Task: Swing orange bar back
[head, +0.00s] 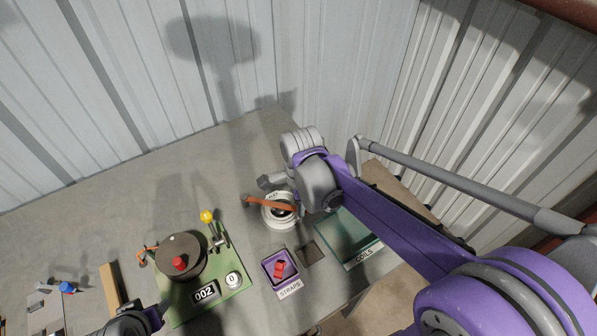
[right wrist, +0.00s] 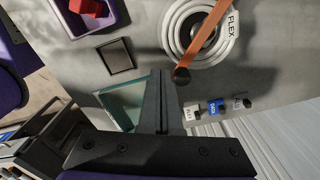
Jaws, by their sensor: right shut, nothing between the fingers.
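The orange bar (head: 268,203) lies across the white ringed spool (head: 270,222) labelled FLEX, its left end sticking out past the rim. In the right wrist view the bar (right wrist: 207,38) runs over the spool (right wrist: 177,27) and ends in a dark round knob (right wrist: 181,75). My right gripper (right wrist: 160,73) is shut and empty, with its fingertips just left of that knob and apart from it in the picture. In the head view my right arm partly hides the gripper (head: 300,210) at the bar's right end. My left gripper (head: 155,312) is only partly seen at the bottom.
A purple STRAPS tray (head: 269,257) holding a red piece, a dark square plate (head: 308,253) and a green COILS tray (head: 365,257) are close by. A green board (head: 235,292) with a turntable sits left.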

